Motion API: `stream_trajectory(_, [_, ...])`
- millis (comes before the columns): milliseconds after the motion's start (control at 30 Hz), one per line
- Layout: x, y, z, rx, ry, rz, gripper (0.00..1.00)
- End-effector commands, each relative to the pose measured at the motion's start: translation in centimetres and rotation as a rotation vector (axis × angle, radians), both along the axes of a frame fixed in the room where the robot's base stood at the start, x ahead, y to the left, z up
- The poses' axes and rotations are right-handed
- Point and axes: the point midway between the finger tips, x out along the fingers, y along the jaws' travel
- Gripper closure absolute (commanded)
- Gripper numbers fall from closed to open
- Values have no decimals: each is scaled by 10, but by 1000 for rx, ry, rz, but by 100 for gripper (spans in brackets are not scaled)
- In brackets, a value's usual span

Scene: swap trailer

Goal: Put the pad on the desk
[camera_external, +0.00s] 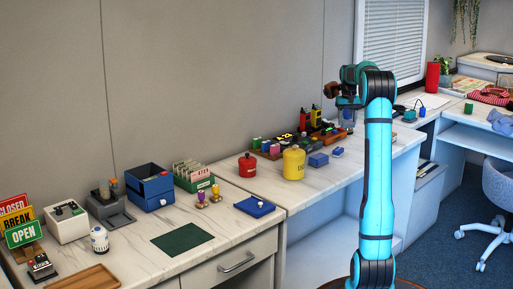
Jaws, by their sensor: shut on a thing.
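My gripper (345,102) is partly hidden by my own arm, high over the back of the right-hand counter. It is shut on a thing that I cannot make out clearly. A small dark brown shape (331,90) shows beside the wrist; I cannot tell whether it is held. A flat dark green pad (183,239) lies on the left counter (135,250). A flat blue pad-like thing (254,206) with a small light item on it lies near that counter's right end. I cannot tell which one the task means. A white desk (472,137) stands at the far right.
A yellow canister (294,163), a red canister (247,165) and small blue boxes (318,160) stand on the right-hand counter (345,155). A blue bin (150,186) and a green card box (193,177) stand at the back left. A chair (498,190) stands at the right.

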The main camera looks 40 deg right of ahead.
Motion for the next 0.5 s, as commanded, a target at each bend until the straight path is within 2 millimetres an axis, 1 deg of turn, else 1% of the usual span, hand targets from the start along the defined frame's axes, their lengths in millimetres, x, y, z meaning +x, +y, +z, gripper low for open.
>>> stream_trajectory(33, [14, 16, 5, -1, -2, 29, 68])
stream_trajectory(167, [43, 56, 14, -1, -1, 96, 68])
stream_trajectory(200, [52, 68, 17, 0, 0, 117, 68])
stream_trajectory(367, [83, 120, 31, -1, -2, 199, 68])
stream_trajectory(500, [106, 166, 42, 0, -1, 272, 68])
